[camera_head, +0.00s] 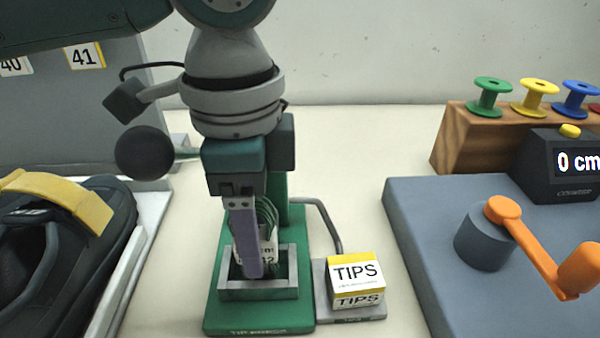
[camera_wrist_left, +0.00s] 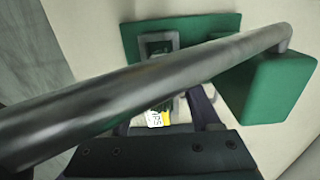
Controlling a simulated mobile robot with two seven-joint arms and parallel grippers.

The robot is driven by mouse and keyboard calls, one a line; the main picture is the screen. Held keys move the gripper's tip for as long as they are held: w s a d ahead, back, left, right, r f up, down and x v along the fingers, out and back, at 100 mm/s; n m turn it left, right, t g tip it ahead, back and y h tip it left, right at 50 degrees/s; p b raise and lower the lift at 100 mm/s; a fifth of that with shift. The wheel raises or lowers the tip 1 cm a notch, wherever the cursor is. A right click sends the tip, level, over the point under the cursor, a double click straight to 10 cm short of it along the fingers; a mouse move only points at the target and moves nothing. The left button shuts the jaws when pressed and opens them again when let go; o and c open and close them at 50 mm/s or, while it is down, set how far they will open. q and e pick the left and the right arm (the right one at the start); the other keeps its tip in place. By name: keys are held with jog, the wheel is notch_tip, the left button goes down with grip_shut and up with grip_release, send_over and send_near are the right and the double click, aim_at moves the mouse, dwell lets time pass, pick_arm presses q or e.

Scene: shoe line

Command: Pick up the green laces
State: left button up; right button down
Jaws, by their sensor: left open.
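The green laces (camera_head: 266,212) show as looped dark-green strands with a white printed label, partly hidden behind a finger of my left gripper. They stand at the small grey open-topped holder (camera_head: 258,291) on the green tipping machine (camera_head: 258,325). My left gripper (camera_head: 250,266) points down into the holder, open, with one purple finger in front of the laces. The other finger is hidden in the head view, so I cannot tell whether the laces lie fully between the fingers. In the left wrist view, a dark bar crosses in front and the green base (camera_wrist_left: 195,27) shows beyond.
A yellow-and-white TIPS box (camera_head: 356,281) stands right of the machine. A shoe (camera_head: 60,240) lies in a tray at left. At right are a blue-grey board with an orange crank (camera_head: 530,245), a 0 cm counter (camera_head: 560,165) and several spools on a wooden block (camera_head: 455,135).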

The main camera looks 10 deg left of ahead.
pick_arm(q)
jog(key=shift+f, duration=0.7)
grip_shut()
